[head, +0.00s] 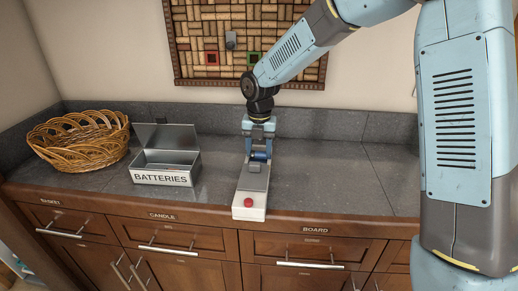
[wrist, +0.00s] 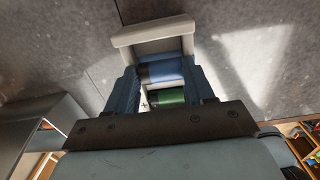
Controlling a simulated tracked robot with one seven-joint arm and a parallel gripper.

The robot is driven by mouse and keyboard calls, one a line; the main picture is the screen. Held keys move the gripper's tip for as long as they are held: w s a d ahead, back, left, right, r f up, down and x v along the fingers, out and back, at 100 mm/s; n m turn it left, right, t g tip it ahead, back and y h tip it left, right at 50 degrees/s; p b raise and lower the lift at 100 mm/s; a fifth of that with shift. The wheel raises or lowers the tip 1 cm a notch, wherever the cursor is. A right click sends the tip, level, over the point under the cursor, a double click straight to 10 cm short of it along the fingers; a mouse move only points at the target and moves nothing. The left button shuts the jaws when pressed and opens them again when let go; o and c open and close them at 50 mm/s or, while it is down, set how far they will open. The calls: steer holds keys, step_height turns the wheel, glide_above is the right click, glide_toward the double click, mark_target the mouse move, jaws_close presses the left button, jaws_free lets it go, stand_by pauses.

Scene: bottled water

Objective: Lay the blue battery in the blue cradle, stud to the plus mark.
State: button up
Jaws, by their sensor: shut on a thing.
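The blue battery (wrist: 165,73) lies crosswise between the fingers of my gripper (wrist: 165,85), with a dark band at its left end in the wrist view. My gripper is shut on it, and it also shows as a blue piece in the head view (head: 259,156). My gripper (head: 258,150) points down over the back part of a pale device (head: 249,213) with a red button. A green battery (wrist: 168,97) lies in the device beside the blue one, with a plus mark at its left. The blue cradle is hidden; I cannot tell whether the battery touches its floor. The stud is not clear.
An open metal tin (head: 163,179) labelled BATTERIES stands left of the device. A wicker basket (head: 78,138) is farther left. The grey counter (head: 340,185) is clear to the right. A cork board (head: 205,35) hangs on the wall behind.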

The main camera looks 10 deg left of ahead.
steer(key=shift+s+d+f, duration=0.15)
steer(key=shift+s+f, duration=0.15)
steer(key=shift+f, duration=0.35)
steer(key=o, duration=1)
steer(key=shift+o, duration=0.7)
steer(key=shift+w+d, duration=0.1)
steer(key=shift+w+r, duration=0.15)
steer(key=shift+r, duration=0.3)
step_height(320, 180, up, 14)
steer(key=shift+a, duration=0.25)
